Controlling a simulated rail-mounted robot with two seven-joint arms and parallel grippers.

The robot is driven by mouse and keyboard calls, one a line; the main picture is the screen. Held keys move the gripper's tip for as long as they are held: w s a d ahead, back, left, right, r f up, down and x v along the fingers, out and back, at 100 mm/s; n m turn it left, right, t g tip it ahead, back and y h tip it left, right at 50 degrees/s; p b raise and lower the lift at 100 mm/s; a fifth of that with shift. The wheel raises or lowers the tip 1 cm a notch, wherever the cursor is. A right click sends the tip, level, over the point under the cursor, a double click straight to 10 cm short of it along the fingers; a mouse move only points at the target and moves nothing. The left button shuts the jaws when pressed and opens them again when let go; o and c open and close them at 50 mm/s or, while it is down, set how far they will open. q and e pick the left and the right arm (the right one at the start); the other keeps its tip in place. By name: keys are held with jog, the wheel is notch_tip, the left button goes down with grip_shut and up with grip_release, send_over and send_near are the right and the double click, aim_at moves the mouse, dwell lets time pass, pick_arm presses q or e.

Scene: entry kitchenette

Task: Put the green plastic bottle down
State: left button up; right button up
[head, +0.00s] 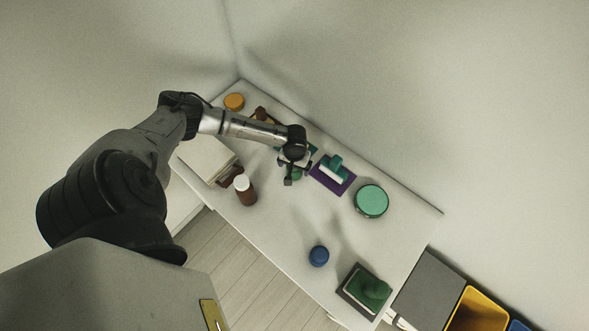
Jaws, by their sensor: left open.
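My left gripper (291,177) is open over the back middle part of the white table. A small green thing (297,174), which looks like the green plastic bottle, shows at the gripper, mostly hidden by it. I cannot tell whether it touches the fingers or how it rests. My right gripper is not in view.
A teal and white thing stands on a purple mat (321,180) just right of the gripper. A brown bottle with a white cap (246,190), a blue round thing (318,256), a green round tin (371,201), a dark tray (346,289) with a green thing and an orange lid (234,102) surround free table.

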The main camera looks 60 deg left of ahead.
pick_arm(q)
jog(key=shift+f, duration=0.15)
jog(key=shift+c, duration=0.3)
jog(key=c, duration=1)
